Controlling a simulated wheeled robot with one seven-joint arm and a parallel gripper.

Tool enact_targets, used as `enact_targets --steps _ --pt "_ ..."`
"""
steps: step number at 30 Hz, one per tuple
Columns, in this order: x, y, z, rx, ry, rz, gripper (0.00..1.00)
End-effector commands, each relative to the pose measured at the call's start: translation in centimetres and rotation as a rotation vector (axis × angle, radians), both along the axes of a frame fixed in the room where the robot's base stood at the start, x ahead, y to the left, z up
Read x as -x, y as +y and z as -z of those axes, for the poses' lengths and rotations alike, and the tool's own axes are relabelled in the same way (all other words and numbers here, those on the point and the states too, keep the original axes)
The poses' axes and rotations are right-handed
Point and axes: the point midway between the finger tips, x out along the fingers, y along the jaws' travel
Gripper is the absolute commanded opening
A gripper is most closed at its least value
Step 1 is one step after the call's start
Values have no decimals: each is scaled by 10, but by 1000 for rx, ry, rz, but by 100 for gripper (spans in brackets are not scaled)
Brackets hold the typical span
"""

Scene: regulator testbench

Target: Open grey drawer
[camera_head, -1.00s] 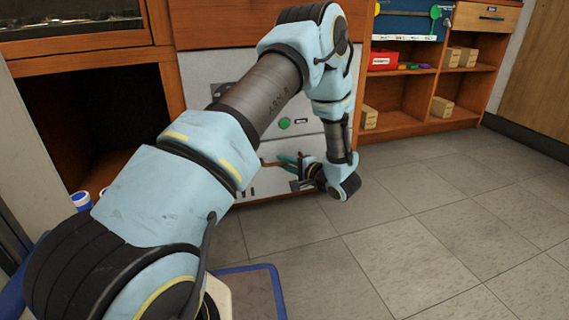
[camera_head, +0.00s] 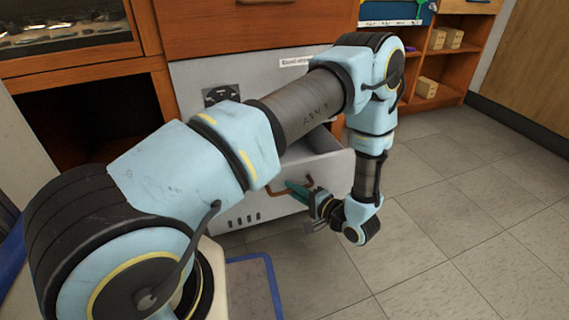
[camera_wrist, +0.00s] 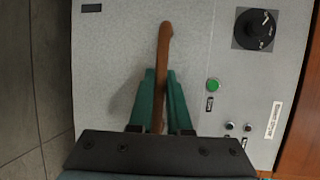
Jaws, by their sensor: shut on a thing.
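The grey drawer (camera_head: 333,176) in the lower part of the grey cabinet is pulled partly out; a strip of its inside shows behind its front. Its brown handle (camera_head: 276,191) is partly hidden by my gripper. In the wrist view, the handle (camera_wrist: 165,40) runs between the green fingers of my gripper (camera_wrist: 160,76), in front of the grey drawer front (camera_wrist: 112,55). My gripper, which also shows in the head view (camera_head: 298,190), is shut on the handle. My arm hides much of the cabinet and drawer in the head view.
An open wooden compartment (camera_head: 85,125) is at left, and shelves with small boxes (camera_head: 428,87) stand at back right. The tiled floor (camera_head: 450,220) at right is clear.

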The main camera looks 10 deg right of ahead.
Motion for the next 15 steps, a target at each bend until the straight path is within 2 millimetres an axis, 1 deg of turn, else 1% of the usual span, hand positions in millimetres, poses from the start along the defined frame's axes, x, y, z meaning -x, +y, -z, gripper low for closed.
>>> enact_targets --steps 1,3,6,10,15 --pt "11 -2 -5 -3 1 3 0" --pt "22 -3 -4 -2 -1 1 0" --pt "34 -4 -3 -2 -2 0 0" --pt "42 -5 -2 -1 -3 -2 0" --pt "45 -6 0 0 -3 -2 0"
